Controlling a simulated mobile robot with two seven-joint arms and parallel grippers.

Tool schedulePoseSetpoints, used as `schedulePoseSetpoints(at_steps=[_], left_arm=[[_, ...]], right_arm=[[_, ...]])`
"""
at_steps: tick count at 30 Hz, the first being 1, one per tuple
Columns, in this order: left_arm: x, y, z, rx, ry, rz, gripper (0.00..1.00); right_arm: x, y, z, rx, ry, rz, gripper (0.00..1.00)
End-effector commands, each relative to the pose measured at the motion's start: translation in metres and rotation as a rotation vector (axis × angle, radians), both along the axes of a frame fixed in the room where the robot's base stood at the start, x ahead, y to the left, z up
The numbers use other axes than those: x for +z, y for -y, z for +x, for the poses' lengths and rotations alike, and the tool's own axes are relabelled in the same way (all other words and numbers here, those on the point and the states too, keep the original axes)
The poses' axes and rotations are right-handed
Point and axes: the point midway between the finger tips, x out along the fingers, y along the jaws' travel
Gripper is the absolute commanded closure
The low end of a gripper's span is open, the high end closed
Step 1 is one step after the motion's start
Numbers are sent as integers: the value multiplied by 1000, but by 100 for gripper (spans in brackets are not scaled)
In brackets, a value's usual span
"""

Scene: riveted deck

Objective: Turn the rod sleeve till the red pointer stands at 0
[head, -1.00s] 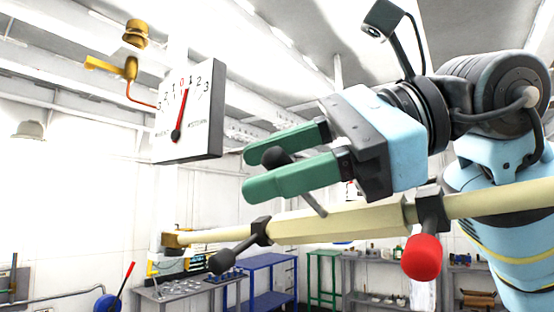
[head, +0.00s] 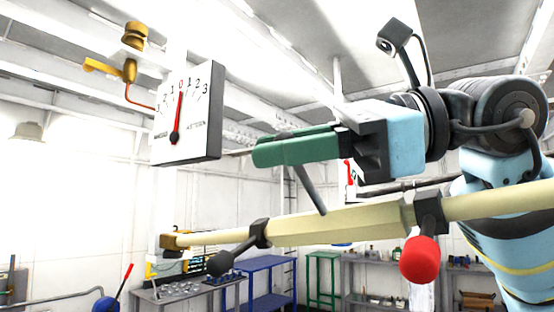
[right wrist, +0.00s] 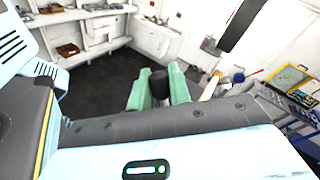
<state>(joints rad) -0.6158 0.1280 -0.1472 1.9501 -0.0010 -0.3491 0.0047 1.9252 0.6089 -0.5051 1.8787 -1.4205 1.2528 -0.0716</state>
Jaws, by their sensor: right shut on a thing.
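The white dial plate (head: 200,135) hangs at the upper left of the head view. Its red pointer (head: 178,112) stands upright, its tip at or very near the red 0. The cream rod sleeve (head: 345,222) runs across the head view, with black collars and several levers. My right gripper (head: 262,152) is above the sleeve, its green fingers shut on the black ball knob of a lever (head: 311,190). The knob (right wrist: 160,84) shows between the fingers in the right wrist view; in the head view the fingers hide it. My left gripper is not in view.
A lever with a red knob (head: 420,260) and one with a black knob (head: 220,262) stick out from the sleeve's collars. A brass fitting (head: 130,68) is beside the dial. Benches and a blue table (head: 272,262) stand in the background.

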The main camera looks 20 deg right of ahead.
Motion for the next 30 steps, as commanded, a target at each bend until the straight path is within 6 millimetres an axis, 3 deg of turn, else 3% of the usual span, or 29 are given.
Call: schedulePoseSetpoints(at_steps=[6, 16, 17, 21, 30], left_arm=[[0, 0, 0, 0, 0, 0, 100], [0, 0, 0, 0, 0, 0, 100], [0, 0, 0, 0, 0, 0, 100], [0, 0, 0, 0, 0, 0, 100], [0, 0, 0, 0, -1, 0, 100]], right_arm=[[9, 11, 9, -25, -88, 139, 100], [10, 12, 9, -26, -98, 155, 100], [10, 12, 9, -26, -98, 155, 78], [10, 12, 9, -26, -98, 154, 60], [10, 13, 8, -25, -97, 153, 58]])
